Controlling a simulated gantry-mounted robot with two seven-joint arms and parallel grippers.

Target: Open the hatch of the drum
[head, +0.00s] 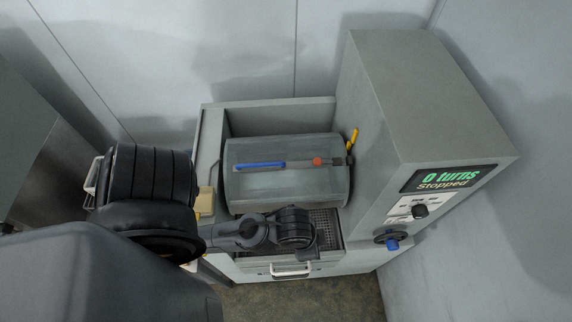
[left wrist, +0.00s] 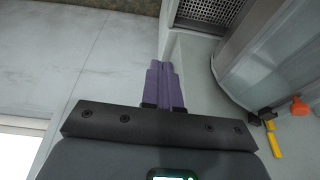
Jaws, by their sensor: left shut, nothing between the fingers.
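The grey drum (head: 285,188) lies on its side in the machine's open trough in the head view; its curved side also shows at the right of the left wrist view (left wrist: 268,62). A bar with a blue left part (head: 260,165) and an orange-red knob (head: 317,161) runs along its top. No open gap shows in the drum; the hatch outline is not clear. A yellow lever (head: 352,138) stands at the drum's right end. My left gripper (left wrist: 165,66) has its purple fingers shut and empty, apart from the drum. The head view hides these fingers beneath my left wrist, in front of the drum.
A tall grey housing (head: 425,100) stands right of the drum, with a display (head: 448,178) reading "0 turns Stopped", a black knob and a blue-handled wheel (head: 392,243). A drawer handle (head: 290,271) is below. A perforated tray (head: 328,225) lies before the drum.

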